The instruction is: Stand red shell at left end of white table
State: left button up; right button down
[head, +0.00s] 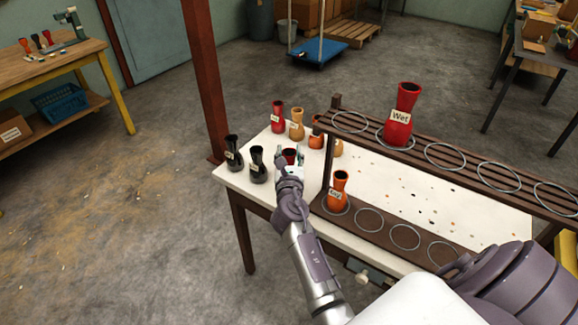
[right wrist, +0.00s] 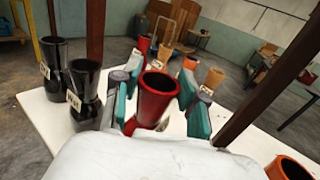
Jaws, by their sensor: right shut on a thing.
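My right gripper (head: 291,157) is over the left part of the white table (head: 233,178). It is shut on a red shell (right wrist: 157,96), whose wide mouth faces up between the teal finger pads in the right wrist view. In the head view only the top of this red shell (head: 289,154) shows. I cannot tell whether its foot touches the table. Two black shells, one (head: 234,152) at the left edge and one (head: 258,165) nearer my gripper, stand left of it. Another red shell (head: 278,117) stands at the table's back edge. My left gripper is not in view.
A dark rack with wire rings stands along the table. A red shell labelled "Wet" (head: 399,117) is in its upper shelf, an orange shell (head: 338,190) in its lower shelf. Tan (head: 297,124) and orange (head: 316,139) shells stand behind my gripper. A rust-red post (head: 205,75) rises behind the table.

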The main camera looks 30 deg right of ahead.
aim_at(289, 162)
jog(key=shift+f+b, duration=0.6)
jog(key=shift+f, duration=0.85)
jog(key=shift+f, duration=0.2)
jog(key=c, duration=0.6)
grip_release()
jog(key=shift+c, duration=0.2)
jog(key=shift+r, duration=0.1)
